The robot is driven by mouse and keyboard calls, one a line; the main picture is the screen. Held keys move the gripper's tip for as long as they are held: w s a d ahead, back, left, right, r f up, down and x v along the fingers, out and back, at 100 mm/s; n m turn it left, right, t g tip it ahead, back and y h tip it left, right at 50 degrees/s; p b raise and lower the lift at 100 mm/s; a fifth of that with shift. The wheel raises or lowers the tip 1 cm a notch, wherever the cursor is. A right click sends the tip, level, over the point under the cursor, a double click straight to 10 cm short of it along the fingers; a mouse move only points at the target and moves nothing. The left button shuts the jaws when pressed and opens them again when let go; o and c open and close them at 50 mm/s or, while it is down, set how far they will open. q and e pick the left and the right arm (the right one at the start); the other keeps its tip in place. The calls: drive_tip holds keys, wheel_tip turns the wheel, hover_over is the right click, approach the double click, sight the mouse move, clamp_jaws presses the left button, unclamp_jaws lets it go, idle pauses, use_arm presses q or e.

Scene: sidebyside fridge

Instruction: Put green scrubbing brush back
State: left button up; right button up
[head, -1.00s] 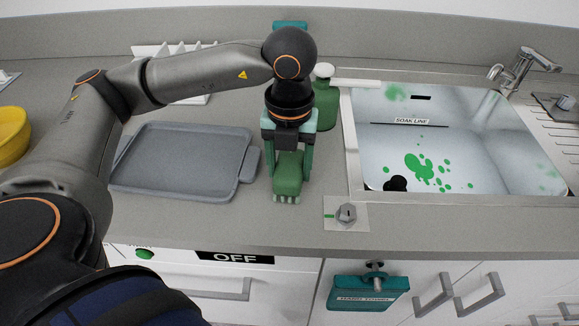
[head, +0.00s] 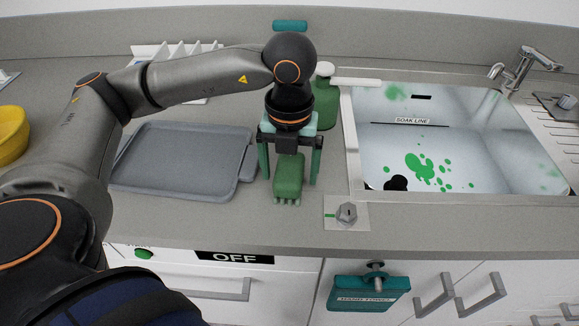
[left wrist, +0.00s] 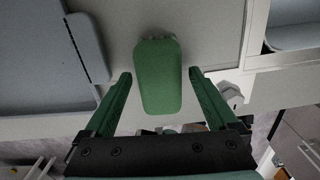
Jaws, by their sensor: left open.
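The green scrubbing brush (head: 288,178) lies on the grey counter between the grey tray and the sink, its bristles toward the counter's front edge. In the left wrist view the brush (left wrist: 158,76) shows as a green rounded block. My left gripper (head: 290,180) is open, with one finger on each side of the brush and a visible gap at both sides. In the left wrist view the open fingers (left wrist: 160,74) also stand apart from the brush. My right gripper is not in view.
A grey tray (head: 150,182) lies left of the brush. A green bottle (head: 326,108) stands behind it to the right. The sink (head: 455,125) with green stains is at the right, and a knob (head: 347,213) sits near the front edge. A white rack (head: 160,50) stands behind the tray.

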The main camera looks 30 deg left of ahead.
sight(289, 166)
use_arm(q)
wheel_tip(289, 166, up, 13)
drive_tip(key=p, duration=0.1)
drive_tip(key=shift+f+p, duration=0.2)
drive_tip(key=shift+p, duration=0.15)
